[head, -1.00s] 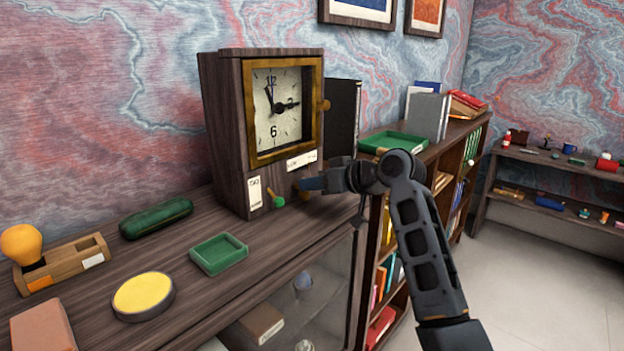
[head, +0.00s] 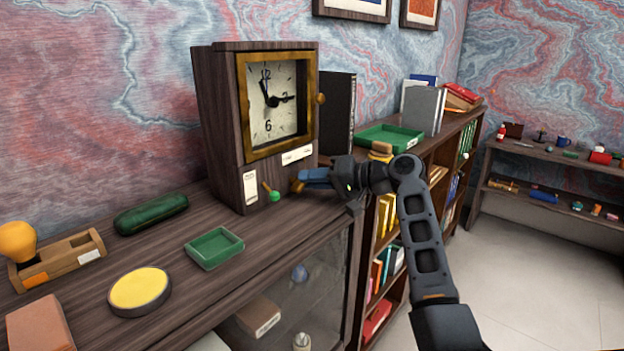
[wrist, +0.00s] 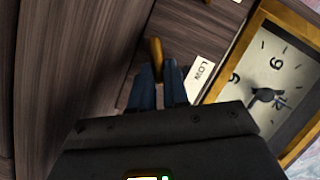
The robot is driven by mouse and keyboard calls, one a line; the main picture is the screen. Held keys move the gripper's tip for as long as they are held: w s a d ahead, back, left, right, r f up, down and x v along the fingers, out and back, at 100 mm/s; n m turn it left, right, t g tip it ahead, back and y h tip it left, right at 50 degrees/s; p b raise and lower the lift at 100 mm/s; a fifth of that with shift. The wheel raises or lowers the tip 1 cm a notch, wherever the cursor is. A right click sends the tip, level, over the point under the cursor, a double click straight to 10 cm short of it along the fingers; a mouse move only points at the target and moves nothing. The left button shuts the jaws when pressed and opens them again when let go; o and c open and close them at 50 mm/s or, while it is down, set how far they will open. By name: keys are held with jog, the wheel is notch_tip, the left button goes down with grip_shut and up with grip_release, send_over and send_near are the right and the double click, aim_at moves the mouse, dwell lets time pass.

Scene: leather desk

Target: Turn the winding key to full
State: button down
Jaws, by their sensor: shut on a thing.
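A dark wooden clock (head: 222,110) with a brass-framed dial (head: 272,102) stands on the desk in the head view. Its small brass winding key (head: 297,185) sticks out low on the front face, below a white label strip (head: 297,155). My gripper (head: 304,180) reaches in from the right, its blue fingers shut on the key. In the wrist view the key (wrist: 156,52) shows between the two fingertips (wrist: 158,68), beside a label reading LOW (wrist: 200,75). The fingers hide part of the key, so I cannot tell its exact angle.
A green-tipped lever (head: 272,194) sits left of the key, close to my fingers. A green tray (head: 214,248), a yellow round pad (head: 140,290) and a green case (head: 150,213) lie on the desk at left. A black upright book (head: 338,112) stands right of the clock.

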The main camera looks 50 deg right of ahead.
dwell(0.3)
jog(key=shift+d, duration=0.1)
jog(key=c, duration=1.1)
grip_release()
jog(key=shift+b+v, duration=0.95)
jog(key=shift+v, duration=2.9)
